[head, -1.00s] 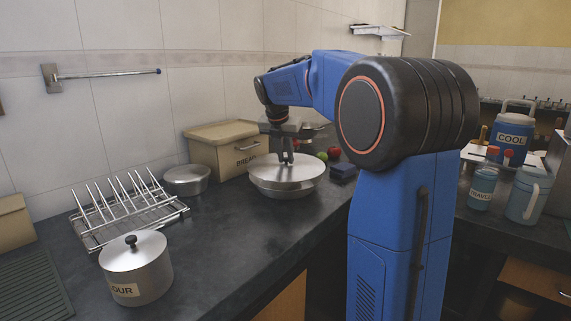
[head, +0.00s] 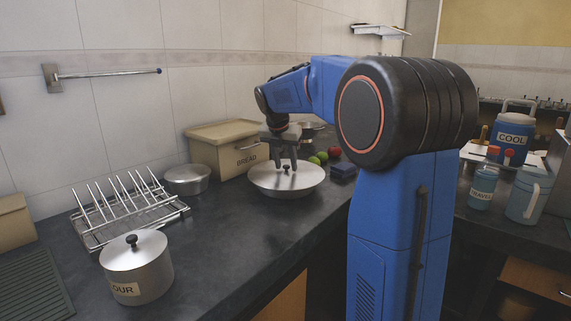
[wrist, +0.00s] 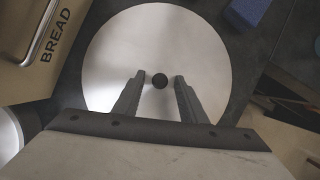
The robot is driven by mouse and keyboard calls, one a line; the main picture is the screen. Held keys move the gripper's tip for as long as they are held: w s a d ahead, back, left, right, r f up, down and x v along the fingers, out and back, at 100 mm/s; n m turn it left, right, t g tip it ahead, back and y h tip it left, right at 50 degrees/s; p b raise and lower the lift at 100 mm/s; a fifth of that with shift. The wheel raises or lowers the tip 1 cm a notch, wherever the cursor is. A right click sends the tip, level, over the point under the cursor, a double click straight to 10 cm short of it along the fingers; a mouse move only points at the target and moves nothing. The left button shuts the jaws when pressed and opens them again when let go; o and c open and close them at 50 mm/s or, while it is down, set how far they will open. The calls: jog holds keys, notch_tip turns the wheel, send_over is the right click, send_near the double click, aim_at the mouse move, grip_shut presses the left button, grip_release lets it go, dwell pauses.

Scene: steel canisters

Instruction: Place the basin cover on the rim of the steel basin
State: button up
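The steel basin (head: 285,193) stands on the dark counter in front of the bread bin. The basin cover (head: 307,176), a pale round disc with a small black knob, lies on top of it and looks level. It also fills much of the wrist view (wrist: 150,38). My gripper (head: 286,168) is over the cover, its fingers pointing down. In the wrist view my gripper (wrist: 159,79) is open, one finger on each side of the knob (wrist: 160,81), with a gap on both sides. The basin's rim under the cover is hidden in the wrist view.
The bread bin (head: 228,150) stands close behind on the left, with a steel pot (head: 187,180) beside it. Green and red fruit and a blue block (head: 343,171) are right of the basin. A rack (head: 130,213) and flour canister (head: 138,270) stand front left.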

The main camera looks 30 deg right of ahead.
jog(key=v, duration=1.2)
jog(key=s+a+f+m+y, duration=0.1)
jog(key=s+a+f+m, duration=0.25)
jog(key=s, duration=0.25)
jog(key=s+a+f+m+t, duration=0.1)
jog(key=s+a+f+m, duration=0.1)
jog(key=s+m, duration=0.35)
jog(key=s+a+f+m+y, duration=0.1)
jog(key=s+a+f+m, duration=0.2)
jog(key=s, duration=0.4)
jog(key=s+a+f+m, duration=0.3)
jog(key=s+f+m, duration=0.3)
jog(key=s+f, duration=0.2)
jog(key=s+a+f+m+t+y, duration=0.1)
jog(key=s+a+f+m, duration=0.1)
jog(key=s+f+m, duration=0.5)
jog(key=s+f, duration=0.1)
jog(key=s, duration=0.2)
jog(key=shift+a+m+y, duration=0.3)
jog(key=shift+a, duration=0.05)
